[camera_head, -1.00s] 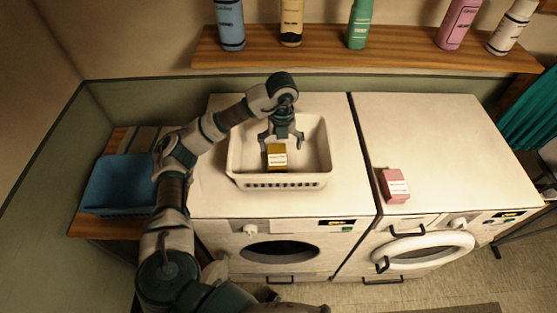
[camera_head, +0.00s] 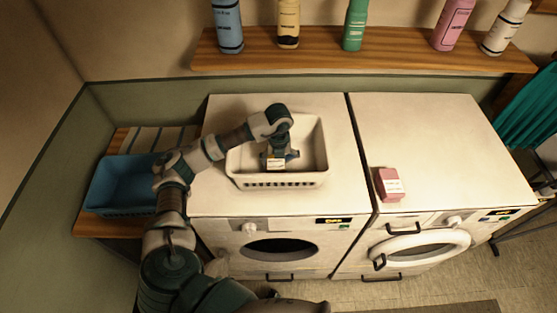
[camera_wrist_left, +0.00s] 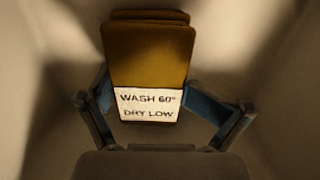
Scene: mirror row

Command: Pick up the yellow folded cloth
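The yellow folded cloth (camera_wrist_left: 146,55) lies in the white basket (camera_head: 236,166) on the left washer. Its white label reads "WASH 60° DRY LOW" in the left wrist view. In the head view most of the cloth is hidden under my left gripper, and its label (camera_head: 276,164) shows. My left gripper (camera_head: 279,160) is down inside the basket, over the cloth. The left wrist view shows its two fingers (camera_wrist_left: 165,95) spread, one on each side of the cloth. Whether they touch it is unclear. My right gripper is not in view.
A pink folded item (camera_head: 388,185) with a label lies on the right washer (camera_head: 440,140). A blue basket (camera_head: 122,187) stands on a wooden surface at left. Several bottles stand on the shelf (camera_head: 380,60) behind. The basket walls surround my left gripper.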

